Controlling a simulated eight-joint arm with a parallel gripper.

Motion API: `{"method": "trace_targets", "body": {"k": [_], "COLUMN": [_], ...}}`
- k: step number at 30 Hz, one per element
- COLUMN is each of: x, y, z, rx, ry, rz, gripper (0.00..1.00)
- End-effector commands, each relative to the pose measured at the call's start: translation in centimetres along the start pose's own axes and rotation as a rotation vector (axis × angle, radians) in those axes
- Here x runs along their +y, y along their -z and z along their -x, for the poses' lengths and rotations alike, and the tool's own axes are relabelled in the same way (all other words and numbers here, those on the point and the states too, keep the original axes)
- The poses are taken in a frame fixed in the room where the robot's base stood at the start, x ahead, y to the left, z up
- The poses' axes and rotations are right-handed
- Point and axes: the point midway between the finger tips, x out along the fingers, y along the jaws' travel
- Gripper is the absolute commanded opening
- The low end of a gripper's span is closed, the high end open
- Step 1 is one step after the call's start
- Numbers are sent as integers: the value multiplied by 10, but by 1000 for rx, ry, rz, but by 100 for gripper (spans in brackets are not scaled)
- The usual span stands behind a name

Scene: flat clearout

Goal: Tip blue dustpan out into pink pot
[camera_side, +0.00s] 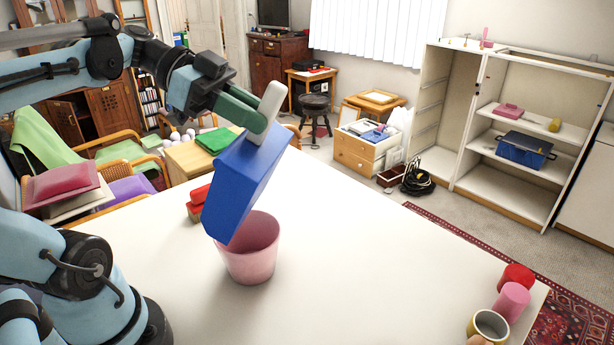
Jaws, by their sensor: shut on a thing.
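The blue dustpan (240,180) is held in the air, steeply tilted with its lower end down at the pink pot. My gripper (262,112) is shut on the dustpan near its upper end, by what looks like a pale handle. The pink pot (250,262) stands upright on the white table, below the dustpan. The dustpan's lower end overlaps the pot's left rim in this view; I cannot tell whether they touch. The inside of the dustpan faces away from view, and the pot's contents are hidden.
Red blocks (198,203) lie on the table behind the dustpan. A red cup (516,277), a pink cup (511,302) and a mug (488,327) are at the right front corner. The white table (380,255) is clear between the pot and these cups.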

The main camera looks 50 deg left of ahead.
Motion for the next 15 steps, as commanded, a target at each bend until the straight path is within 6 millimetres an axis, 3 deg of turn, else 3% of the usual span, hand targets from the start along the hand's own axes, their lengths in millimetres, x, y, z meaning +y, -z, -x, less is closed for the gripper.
{"method": "trace_targets", "body": {"k": [15], "x": [0], "y": [-8], "z": [21], "rx": [121], "ry": [1], "rz": [-1], "gripper": [0]}}
